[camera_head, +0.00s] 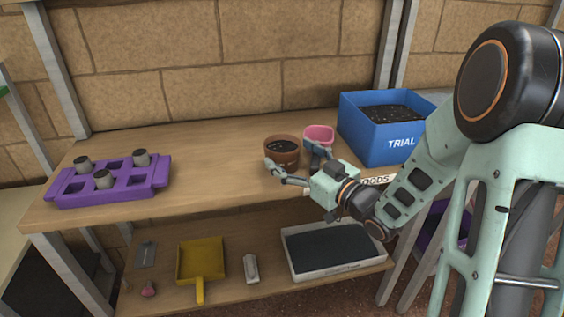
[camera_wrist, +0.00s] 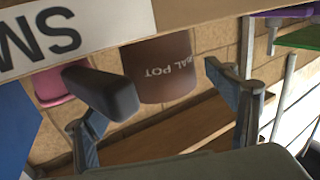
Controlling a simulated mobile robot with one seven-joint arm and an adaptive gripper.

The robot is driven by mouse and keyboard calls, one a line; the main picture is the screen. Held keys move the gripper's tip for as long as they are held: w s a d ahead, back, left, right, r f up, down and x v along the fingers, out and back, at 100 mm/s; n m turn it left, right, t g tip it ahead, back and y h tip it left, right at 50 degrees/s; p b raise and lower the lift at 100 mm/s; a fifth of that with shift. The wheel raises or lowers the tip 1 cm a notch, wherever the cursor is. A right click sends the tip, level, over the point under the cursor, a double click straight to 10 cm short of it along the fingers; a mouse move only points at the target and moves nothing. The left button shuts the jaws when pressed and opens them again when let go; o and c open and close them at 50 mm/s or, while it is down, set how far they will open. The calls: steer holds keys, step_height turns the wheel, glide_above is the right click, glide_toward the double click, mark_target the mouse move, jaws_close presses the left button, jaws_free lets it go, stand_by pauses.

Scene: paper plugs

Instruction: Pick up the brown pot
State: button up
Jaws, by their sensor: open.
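The brown pot (camera_head: 282,150) stands upright on the upper shelf, filled with dark soil. In the wrist view the brown pot (camera_wrist: 165,85) appears upside down, with part of its white lettering visible. My gripper (camera_head: 289,160) is open at the front of the pot, one finger towards its left and the other towards its right. In the wrist view my gripper (camera_wrist: 172,82) has its fingers spread, and the left finger covers part of the pot's left edge. I cannot tell whether either finger touches it.
A pink pot or scoop (camera_head: 319,133) sits just right of the brown pot, close to my right finger. A blue soil box (camera_head: 378,148) stands further right. A purple tray (camera_head: 120,193) with small pots is at left. The shelf between tray and pot is clear.

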steer(key=shift+x, duration=0.9)
steer(key=shift+c, duration=0.3)
steer(key=c, duration=1.2)
steer(key=shift+r, duration=0.15)
